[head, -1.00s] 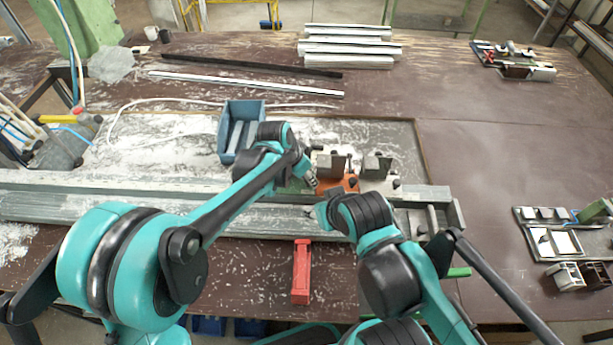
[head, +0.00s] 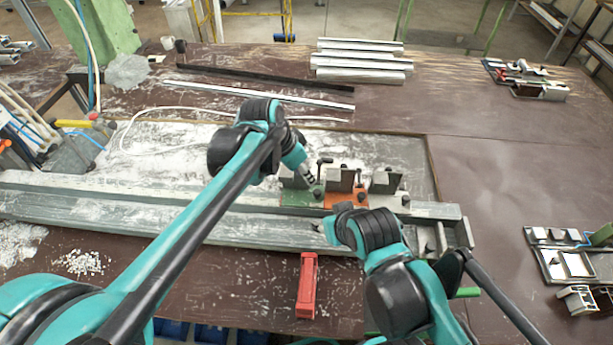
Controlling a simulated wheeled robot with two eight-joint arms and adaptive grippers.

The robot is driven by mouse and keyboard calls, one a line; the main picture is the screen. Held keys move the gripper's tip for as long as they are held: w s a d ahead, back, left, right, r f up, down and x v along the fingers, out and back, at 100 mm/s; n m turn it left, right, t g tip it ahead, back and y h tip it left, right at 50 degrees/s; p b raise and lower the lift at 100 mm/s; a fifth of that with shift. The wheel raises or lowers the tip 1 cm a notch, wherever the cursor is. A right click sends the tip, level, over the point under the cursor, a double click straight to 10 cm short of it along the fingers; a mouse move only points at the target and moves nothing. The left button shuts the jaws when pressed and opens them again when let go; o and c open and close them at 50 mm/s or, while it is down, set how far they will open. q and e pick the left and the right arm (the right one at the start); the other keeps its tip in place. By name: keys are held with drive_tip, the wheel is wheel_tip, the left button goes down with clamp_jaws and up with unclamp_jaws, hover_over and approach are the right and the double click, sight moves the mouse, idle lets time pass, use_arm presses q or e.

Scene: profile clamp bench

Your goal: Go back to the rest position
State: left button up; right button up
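My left gripper (head: 313,183) points down at the green block (head: 300,196) of the clamp on the bench rail. It is small and partly covered by its wrist, so I cannot tell whether it is open or whether it touches the block. An orange clamp block (head: 345,198) and a grey one (head: 387,190) stand to its right. My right gripper (head: 324,229) is low at the rail's front side, left of its dark wrist. Its fingers are mostly hidden.
A long metal rail (head: 130,212) crosses the bench. A red block-like tool (head: 307,285) lies in front of it. Metal profiles (head: 360,62) are stacked at the back. Trays with parts (head: 563,255) stand at the right. The right side of the brown table (head: 500,150) is largely clear.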

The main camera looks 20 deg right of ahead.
idle(0.4)
use_arm(q)
drive_tip(key=s+a+n+t+y+b, duration=0.1)
drive_tip(key=s+a+n+t, duration=0.15)
drive_tip(key=a, duration=0.75)
drive_tip(key=s+a+n+t+b, duration=0.15)
drive_tip(key=a+n, duration=0.25)
drive_tip(key=a, duration=0.5)
drive_tip(key=s+a+f+n+y+b, duration=0.1)
drive_tip(key=s+a+f+n, duration=0.2)
drive_tip(key=s+a, duration=0.2)
drive_tip(key=s+a+f+n+t+y+b, duration=0.1)
drive_tip(key=s+a+f+n, duration=0.3)
drive_tip(key=a, duration=0.5)
drive_tip(key=shift+s+a+f+t+y+b, duration=0.2)
drive_tip(key=shift+s+a+t+y+b, duration=0.15)
drive_tip(key=shift+s+y, duration=0.2)
drive_tip(key=shift+d, duration=0.15)
